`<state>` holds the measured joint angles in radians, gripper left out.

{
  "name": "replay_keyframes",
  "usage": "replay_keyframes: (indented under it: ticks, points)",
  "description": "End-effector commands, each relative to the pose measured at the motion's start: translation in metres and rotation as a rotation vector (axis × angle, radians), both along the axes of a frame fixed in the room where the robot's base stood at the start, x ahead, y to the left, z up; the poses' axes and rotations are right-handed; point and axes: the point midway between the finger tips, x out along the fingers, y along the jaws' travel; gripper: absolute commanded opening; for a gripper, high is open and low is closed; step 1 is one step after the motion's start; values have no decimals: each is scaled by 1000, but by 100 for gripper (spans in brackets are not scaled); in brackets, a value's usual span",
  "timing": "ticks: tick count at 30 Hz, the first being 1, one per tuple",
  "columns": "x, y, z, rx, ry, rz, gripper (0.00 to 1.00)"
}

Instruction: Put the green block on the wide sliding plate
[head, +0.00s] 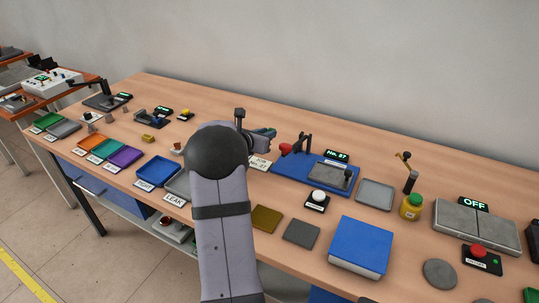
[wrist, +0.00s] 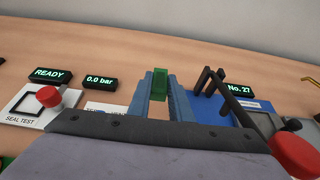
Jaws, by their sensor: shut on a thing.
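My gripper (wrist: 161,76) is shut on the green block (wrist: 161,90), which sits between the tips of its blue fingers in the wrist view. In the head view my gripper (head: 268,133) is above the back of the table, left of the blue fixture, with only a bit of green showing. A wide grey plate (head: 462,219), split by a seam, lies at the right by a display reading OFF. A smaller grey plate (head: 330,176) sits on the blue fixture (head: 288,172) by the No. 27 display. I cannot tell which one is the wide sliding plate.
Black levers (head: 303,144) and a red knob (head: 285,149) stand near my gripper. A blue box (head: 361,245), a yellow jar (head: 411,207) and a red button (head: 478,249) are at the right. Coloured trays (head: 124,157) lie at the left. A wall closes off the back.

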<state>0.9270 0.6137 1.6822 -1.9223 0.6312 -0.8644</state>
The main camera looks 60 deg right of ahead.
Motion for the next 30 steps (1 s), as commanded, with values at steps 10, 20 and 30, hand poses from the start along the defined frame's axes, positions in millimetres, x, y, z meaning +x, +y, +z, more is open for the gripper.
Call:
replay_keyframes:
  ticks: [10, 20, 30]
  points:
    - [0, 0, -35, -3, -1, -1, 0]
    - [0, 0, -59, 1, 2, -1, 0]
    - [0, 0, -72, -4, -1, -2, 0]
